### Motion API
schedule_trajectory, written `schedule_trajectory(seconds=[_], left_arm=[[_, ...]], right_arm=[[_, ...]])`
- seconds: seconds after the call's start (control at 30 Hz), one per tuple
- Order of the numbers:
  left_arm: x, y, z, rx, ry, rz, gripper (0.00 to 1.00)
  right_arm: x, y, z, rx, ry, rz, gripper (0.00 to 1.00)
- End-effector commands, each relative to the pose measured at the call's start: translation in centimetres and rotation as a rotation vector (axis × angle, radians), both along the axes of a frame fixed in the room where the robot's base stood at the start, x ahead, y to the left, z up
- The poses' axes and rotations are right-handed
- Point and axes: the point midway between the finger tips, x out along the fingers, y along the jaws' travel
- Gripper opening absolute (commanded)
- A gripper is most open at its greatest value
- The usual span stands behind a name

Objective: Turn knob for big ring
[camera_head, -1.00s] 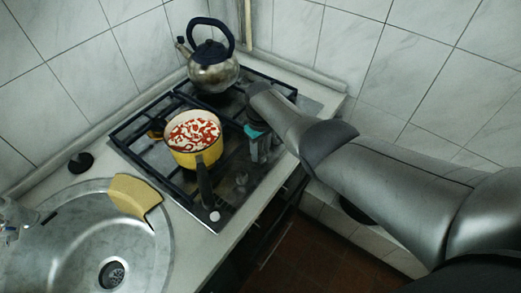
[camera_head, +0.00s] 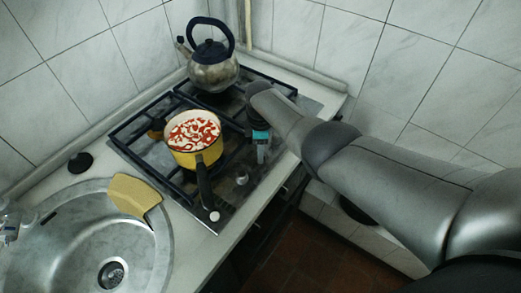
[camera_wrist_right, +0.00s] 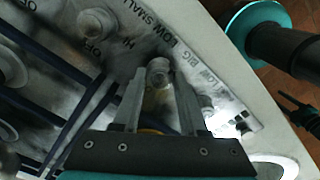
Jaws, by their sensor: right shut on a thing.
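The right gripper (camera_wrist_right: 157,92) has its two fingers on either side of a small metal knob (camera_wrist_right: 158,66) and is shut on it. The panel (camera_wrist_right: 125,62) beside this knob carries the words "LOW", "SMALL" and "BIG". In the head view, the right gripper (camera_head: 262,153) points down at the right edge of the stove (camera_head: 230,200), and its fingers hide the held knob. Two other knobs, a middle one (camera_head: 242,178) and a near one (camera_head: 214,216), stand free on the panel. The left gripper is not in view.
A yellow pot (camera_head: 190,157) with red and white food sits on the near burner, its dark handle (camera_head: 204,186) reaching toward the knobs. A kettle (camera_head: 213,70) stands at the back.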

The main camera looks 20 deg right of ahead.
Motion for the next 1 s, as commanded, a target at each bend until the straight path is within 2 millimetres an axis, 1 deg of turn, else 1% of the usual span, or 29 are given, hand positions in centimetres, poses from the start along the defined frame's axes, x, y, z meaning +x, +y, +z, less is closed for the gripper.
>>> schedule_trajectory(seconds=[0.1, 0.3, 0.87, 0.9, 1.0], left_arm=[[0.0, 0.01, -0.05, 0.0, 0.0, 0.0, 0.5], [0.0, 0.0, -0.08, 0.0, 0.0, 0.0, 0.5], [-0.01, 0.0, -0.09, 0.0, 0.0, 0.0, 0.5], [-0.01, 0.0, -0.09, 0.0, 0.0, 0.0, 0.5], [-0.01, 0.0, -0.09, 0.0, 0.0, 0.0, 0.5]], right_arm=[[-0.01, -0.01, -0.03, 0.0, 0.0, 0.062, 0.0], [-0.02, 0.0, -0.03, -0.001, 0.0, 0.129, 0.0], [-0.02, 0.02, -0.02, 0.0, 0.0, 0.157, 0.0], [-0.02, 0.02, -0.02, 0.0, 0.0, 0.157, 0.45], [-0.02, 0.02, -0.02, 0.0, 0.0, 0.157, 0.57]])
